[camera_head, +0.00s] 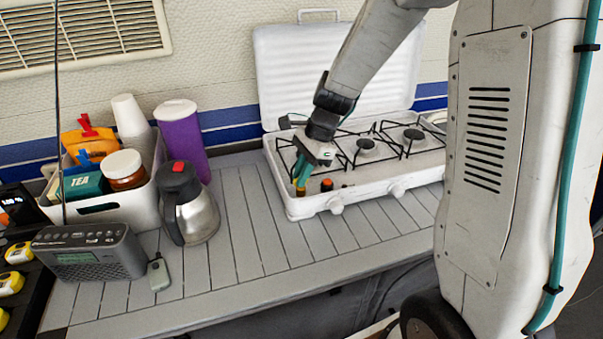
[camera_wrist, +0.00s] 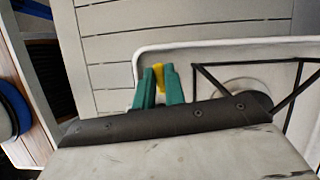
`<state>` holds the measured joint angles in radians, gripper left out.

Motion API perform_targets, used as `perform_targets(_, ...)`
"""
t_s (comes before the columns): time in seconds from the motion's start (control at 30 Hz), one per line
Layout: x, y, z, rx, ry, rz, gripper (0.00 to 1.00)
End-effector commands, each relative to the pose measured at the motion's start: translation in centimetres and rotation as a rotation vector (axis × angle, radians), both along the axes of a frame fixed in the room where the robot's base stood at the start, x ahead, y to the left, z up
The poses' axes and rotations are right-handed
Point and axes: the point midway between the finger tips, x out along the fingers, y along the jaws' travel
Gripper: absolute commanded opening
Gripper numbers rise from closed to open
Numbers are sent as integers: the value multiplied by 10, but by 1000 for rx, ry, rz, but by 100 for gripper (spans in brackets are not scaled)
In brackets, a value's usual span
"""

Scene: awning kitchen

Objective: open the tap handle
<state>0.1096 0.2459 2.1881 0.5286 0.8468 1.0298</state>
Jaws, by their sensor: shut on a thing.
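My gripper (camera_head: 302,177) reaches down at the front left corner of the white camping stove (camera_head: 312,207). Its teal fingers are closed on a small yellow handle (camera_wrist: 158,75), which looks like the tap handle. In the wrist view the handle shows between the two fingertips (camera_wrist: 158,88), with a finger on each side. The handle's lower part and mount are hidden by the fingers and the wrist housing. In the head view only a small yellow and brown bit shows under the fingertips.
An orange-topped knob (camera_head: 327,184) sits just right of the fingers. The stove's raised lid (camera_head: 290,75) stands behind the arm. A steel jug (camera_head: 190,205), a radio (camera_head: 90,252) and a white bin (camera_head: 130,207) stand left. The counter (camera_head: 280,245) before the stove is clear.

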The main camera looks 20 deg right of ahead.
Motion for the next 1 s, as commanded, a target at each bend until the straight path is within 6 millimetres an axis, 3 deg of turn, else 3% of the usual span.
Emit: perform_targets(1.0, 3, 1, 1, 0, -2, 946, 0)
